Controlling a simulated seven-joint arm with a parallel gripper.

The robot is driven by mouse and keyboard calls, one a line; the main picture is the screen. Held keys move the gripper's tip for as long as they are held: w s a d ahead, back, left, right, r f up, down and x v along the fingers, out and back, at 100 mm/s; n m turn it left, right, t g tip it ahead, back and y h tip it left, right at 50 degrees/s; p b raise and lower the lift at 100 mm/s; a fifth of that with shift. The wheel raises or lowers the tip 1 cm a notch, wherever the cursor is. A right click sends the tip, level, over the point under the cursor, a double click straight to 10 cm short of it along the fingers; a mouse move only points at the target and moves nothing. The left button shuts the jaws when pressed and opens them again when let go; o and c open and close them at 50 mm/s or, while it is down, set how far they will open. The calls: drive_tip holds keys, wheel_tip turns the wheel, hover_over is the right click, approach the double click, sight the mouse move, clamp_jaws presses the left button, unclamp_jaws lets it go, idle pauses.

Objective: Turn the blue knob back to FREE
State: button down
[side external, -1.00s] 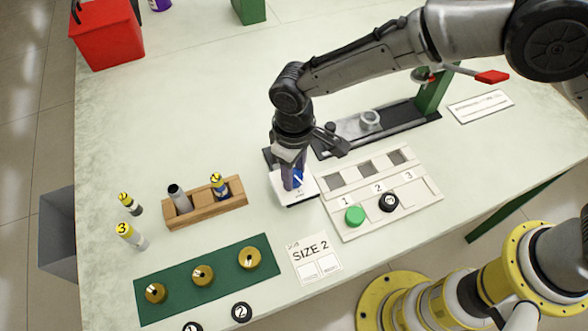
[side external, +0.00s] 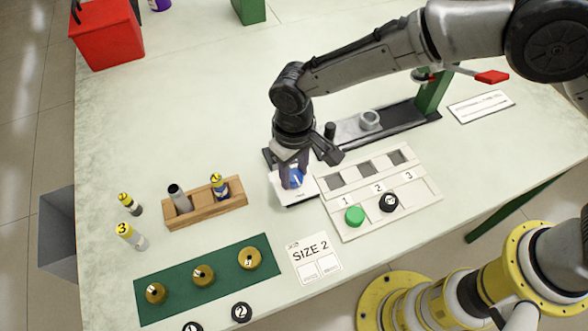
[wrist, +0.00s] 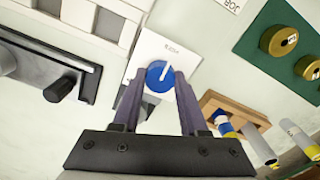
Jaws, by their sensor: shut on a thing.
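The blue knob (side external: 296,178) sits on a small white plate (side external: 293,199) near the middle of the table. In the wrist view the knob (wrist: 160,76) shows a white pointer line running up and to the right, and the plate (wrist: 150,45) has small print that I cannot read surely. My gripper (side external: 294,180) points down at the knob, its two fingers on either side of it. In the wrist view the fingertips (wrist: 160,80) close on the knob's sides and hide part of its rim.
A wooden rack (side external: 205,205) with rods stands to the left. A white tray (side external: 385,220) with a green cap (side external: 354,216) lies to the right. A dark rail fixture (side external: 400,118) lies behind. A size card (side external: 313,260) lies in front.

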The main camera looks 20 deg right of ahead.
sight(294, 174)
drive_tip(key=shift+c, duration=2.2)
unclamp_jaws()
drive_tip(key=shift+r, duration=0.15)
wheel_tip(294, 174, up, 14)
drive_tip(key=shift+f, duration=0.2)
